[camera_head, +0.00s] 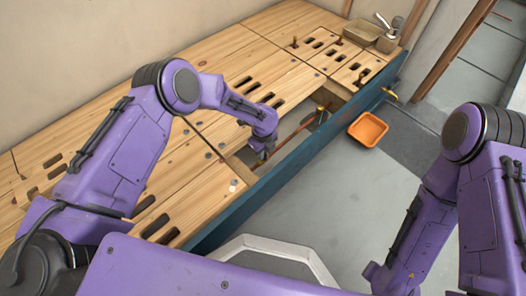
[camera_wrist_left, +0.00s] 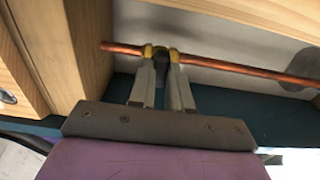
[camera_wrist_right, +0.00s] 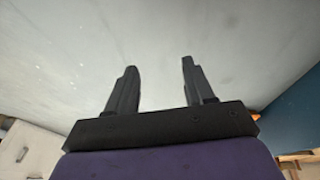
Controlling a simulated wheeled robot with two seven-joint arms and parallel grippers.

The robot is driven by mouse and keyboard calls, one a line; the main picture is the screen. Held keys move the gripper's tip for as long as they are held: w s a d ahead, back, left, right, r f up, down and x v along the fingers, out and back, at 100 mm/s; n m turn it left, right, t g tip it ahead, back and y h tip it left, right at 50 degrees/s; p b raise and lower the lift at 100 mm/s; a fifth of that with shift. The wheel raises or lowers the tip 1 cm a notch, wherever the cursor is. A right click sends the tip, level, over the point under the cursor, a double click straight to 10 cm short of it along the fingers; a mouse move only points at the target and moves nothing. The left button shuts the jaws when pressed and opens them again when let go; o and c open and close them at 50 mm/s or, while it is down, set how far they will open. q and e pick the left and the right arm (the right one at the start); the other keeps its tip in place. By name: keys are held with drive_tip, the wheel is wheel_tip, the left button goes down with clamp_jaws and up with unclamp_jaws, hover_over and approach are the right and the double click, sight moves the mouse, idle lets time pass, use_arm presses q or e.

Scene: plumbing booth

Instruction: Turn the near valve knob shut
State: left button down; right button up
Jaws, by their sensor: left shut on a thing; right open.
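In the left wrist view a copper pipe (camera_wrist_left: 225,65) runs across a recess. A brass valve (camera_wrist_left: 148,51) with a dark middle part sits on it, between my left gripper's fingertips (camera_wrist_left: 161,62). The left gripper is shut on this valve's knob; the fingers hide part of it. In the head view my left gripper (camera_head: 260,155) reaches down into the near end of the bench opening, and the valve there is hidden. Another brass valve (camera_head: 321,112) stands at the opening's far end. My right gripper (camera_wrist_right: 157,85) is open and empty in the right wrist view.
The wooden bench top (camera_head: 205,65) has several slots. A blue beam (camera_head: 285,165) runs along its front edge. An orange tray (camera_head: 368,131) lies on the floor. A tan bin (camera_head: 361,31) stands at the far end. The floor at right is mostly clear.

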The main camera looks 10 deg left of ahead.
use_arm(q)
drive_tip(key=c, duration=1.1)
unclamp_jaws()
drive_tip(key=shift+o, duration=0.2)
wheel_tip(320, 180, up, 10)
drive_tip(key=p, duration=0.4)
drive_tip(key=shift+r+p, duration=0.25)
drive_tip(key=shift+p, duration=0.1)
use_arm(e)
drive_tip(key=shift+m+t+h, duration=0.4)
drive_tip(key=shift+t, duration=0.1)
drive_tip(key=r, duration=0.3)
drive_tip(key=w+r, duration=0.1)
drive_tip(key=shift+d+r, duration=0.25)
drive_tip(key=shift+r, duration=0.15)
